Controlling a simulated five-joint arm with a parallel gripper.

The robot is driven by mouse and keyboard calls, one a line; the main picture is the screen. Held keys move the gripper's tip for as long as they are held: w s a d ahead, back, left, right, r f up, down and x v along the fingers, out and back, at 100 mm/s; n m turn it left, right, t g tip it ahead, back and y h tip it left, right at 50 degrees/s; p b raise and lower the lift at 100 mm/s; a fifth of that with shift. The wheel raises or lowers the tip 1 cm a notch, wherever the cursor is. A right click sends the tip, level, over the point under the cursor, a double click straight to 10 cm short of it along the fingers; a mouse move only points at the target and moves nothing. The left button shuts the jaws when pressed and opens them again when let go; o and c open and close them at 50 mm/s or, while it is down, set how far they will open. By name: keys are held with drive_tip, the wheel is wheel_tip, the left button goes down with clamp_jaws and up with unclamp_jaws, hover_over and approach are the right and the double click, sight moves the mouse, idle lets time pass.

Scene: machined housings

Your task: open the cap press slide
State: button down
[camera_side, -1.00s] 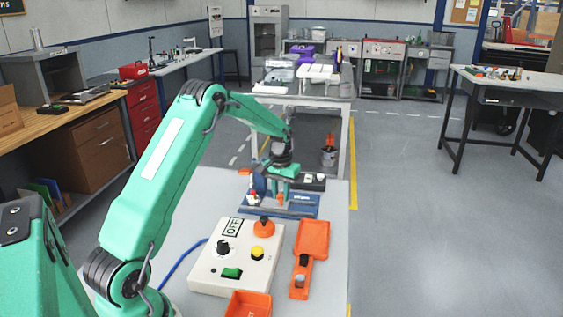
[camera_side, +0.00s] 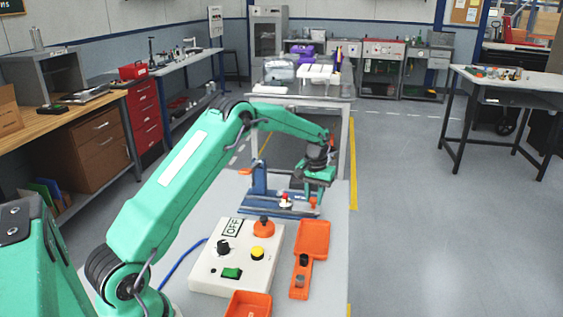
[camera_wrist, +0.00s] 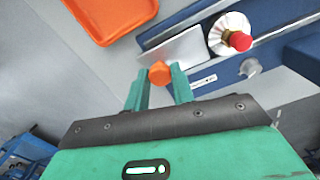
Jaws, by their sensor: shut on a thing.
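The cap press has a blue base (camera_side: 272,208) and blue upright (camera_side: 259,178) near the far end of the light table. An orange knob (camera_wrist: 159,72) stands at the end of its flat metal slide plate (camera_wrist: 178,52); it also shows at the right of the press in the side view (camera_side: 313,203). My gripper (camera_wrist: 158,80) is shut on this knob, a finger on each side. In the side view my gripper (camera_side: 318,183) is over the press's right end. A silver part with a red top (camera_wrist: 229,34) sits by the slide plate, clear of the upright (camera_side: 285,199).
A white control box (camera_side: 238,262) with knobs and an OFF label stands nearer on the table. An orange tray (camera_side: 313,238) lies to its right and an orange bin (camera_side: 247,304) in front. An orange lever (camera_side: 245,171) sticks out left of the upright.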

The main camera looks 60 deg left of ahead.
drive_tip(key=shift+w+r, duration=0.1)
drive_tip(key=shift+w, duration=0.05)
drive_tip(key=c, duration=1.2)
unclamp_jaws()
drive_tip(key=shift+r, duration=3.85)
drive_tip(key=shift+r, duration=0.1)
